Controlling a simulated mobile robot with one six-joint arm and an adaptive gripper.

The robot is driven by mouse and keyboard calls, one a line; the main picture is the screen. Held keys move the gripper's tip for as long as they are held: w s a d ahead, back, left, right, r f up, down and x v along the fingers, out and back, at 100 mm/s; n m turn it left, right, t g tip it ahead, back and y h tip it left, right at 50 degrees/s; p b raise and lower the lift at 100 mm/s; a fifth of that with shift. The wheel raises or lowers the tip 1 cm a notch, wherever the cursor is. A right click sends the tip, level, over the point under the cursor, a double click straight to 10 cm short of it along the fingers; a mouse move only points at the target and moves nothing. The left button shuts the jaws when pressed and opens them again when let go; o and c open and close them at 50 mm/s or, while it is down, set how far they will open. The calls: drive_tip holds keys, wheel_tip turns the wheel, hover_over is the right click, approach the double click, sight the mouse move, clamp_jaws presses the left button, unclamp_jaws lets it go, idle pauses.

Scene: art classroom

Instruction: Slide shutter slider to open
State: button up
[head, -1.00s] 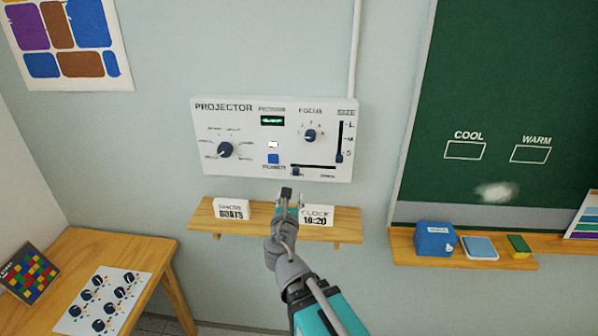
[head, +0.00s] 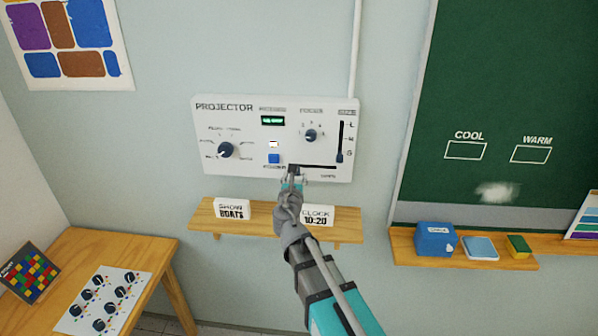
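The white projector panel (head: 225,130) is mounted on the wall. A dark horizontal slot (head: 318,166) runs along its lower right; I take this as the shutter slider's track, though its label is too blurred to read. My gripper (head: 294,170) is at the left end of this slot, over the spot where the slider knob sits. My gripper's tips hide the knob, and I cannot tell whether they are closed on it.
The panel also has a vertical slider (head: 340,156), two knobs, a blue button (head: 274,158) and a green display (head: 272,120). A wooden shelf (head: 262,228) below holds two white signs. A chalkboard (head: 500,90) hangs at the right.

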drive_tip(key=shift+w, duration=1.9)
drive_tip(key=shift+c, duration=0.3)
clamp_jaws()
